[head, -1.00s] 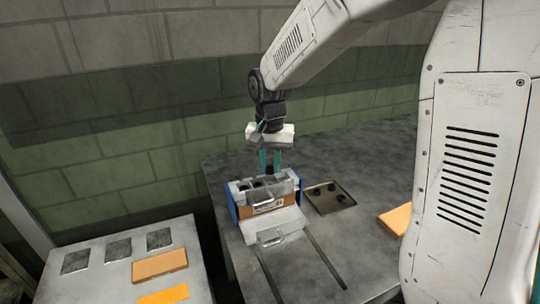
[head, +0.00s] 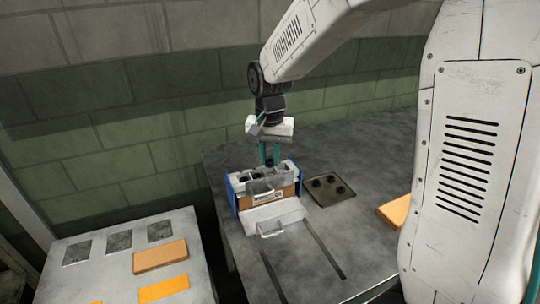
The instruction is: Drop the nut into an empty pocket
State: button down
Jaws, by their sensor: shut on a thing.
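The former (head: 263,198) is a grey and orange-brown block with blue side plates, standing on the dark table. Its top has a row of dark round pockets, partly hidden behind a grey front plate with a handle. My gripper (head: 269,163) points straight down at the top of the former, its teal fingers over the pocket row toward the right. It is shut on the nut, which is small and dark and mostly hidden at the fingertips. I cannot tell whether the nut is inside a pocket.
A shallow dark tray (head: 342,200) with several dark round pieces lies right of the former. An orange block (head: 395,212) lies farther right. A lower grey table (head: 103,275) at left holds dark square plates and orange blocks. Two slots run along the table in front.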

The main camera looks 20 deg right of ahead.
jog(key=shift+f, duration=0.8)
dwell(0.5)
jog(key=c, duration=1.2)
grip_release()
notch_tip(320, 180, up, 8)
jog(key=shift+f, duration=0.1)
